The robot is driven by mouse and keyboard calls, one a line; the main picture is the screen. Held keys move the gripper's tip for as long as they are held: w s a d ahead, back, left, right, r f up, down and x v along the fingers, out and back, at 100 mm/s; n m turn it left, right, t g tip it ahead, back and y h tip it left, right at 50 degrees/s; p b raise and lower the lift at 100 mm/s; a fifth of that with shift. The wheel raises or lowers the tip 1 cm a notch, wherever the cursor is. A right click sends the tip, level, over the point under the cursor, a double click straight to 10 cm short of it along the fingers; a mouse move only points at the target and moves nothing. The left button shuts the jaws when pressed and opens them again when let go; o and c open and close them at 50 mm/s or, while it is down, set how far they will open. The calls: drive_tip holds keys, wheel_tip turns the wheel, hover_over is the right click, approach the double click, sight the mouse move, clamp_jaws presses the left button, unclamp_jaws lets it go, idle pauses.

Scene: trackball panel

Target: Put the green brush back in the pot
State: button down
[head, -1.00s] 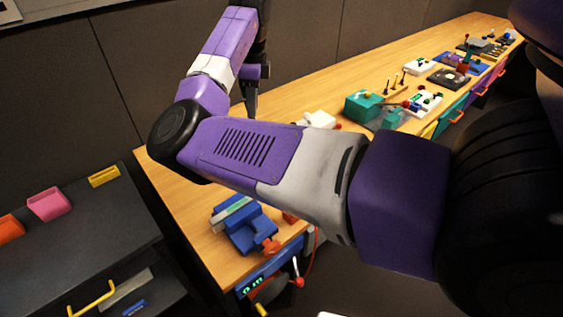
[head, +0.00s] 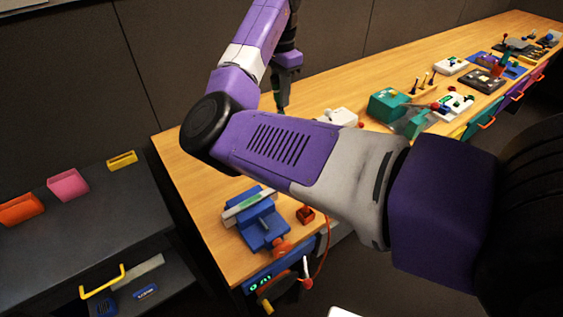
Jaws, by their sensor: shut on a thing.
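My gripper (head: 282,100) points down over the far part of the wooden bench, beyond my raised arm. It is shut on a thin, dark greenish thing, which fits the green brush; little of it shows between the fingers. A small reddish-brown container (head: 305,215) stands on the near end of the bench, right of the blue vise. It may be the pot, but I cannot tell for sure. My gripper is well apart from it, farther back.
A blue vise (head: 262,232) holding a pale bar sits near the bench's front edge. A white box (head: 338,117), a teal machine (head: 388,105) and a wooden rack of tools (head: 424,88) stand to the right. The bench (head: 200,180) is bare left of the vise.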

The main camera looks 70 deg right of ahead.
drive_tip(key=shift+f+p, duration=0.6)
drive_tip(key=shift+f, duration=9.15)
drive_tip(key=c, duration=1.3)
unclamp_jaws()
drive_tip(key=shift+f, duration=0.1)
drive_tip(key=shift+f+b, duration=0.1)
drive_tip(key=shift+b, duration=0.2)
drive_tip(key=shift+f+b, duration=0.15)
drive_tip(key=shift+b, duration=0.2)
wheel_tip(320, 180, up, 8)
drive_tip(key=shift+w+r+b, duration=0.1)
drive_tip(key=shift+w+b, duration=0.05)
drive_tip(key=shift+b, duration=0.2)
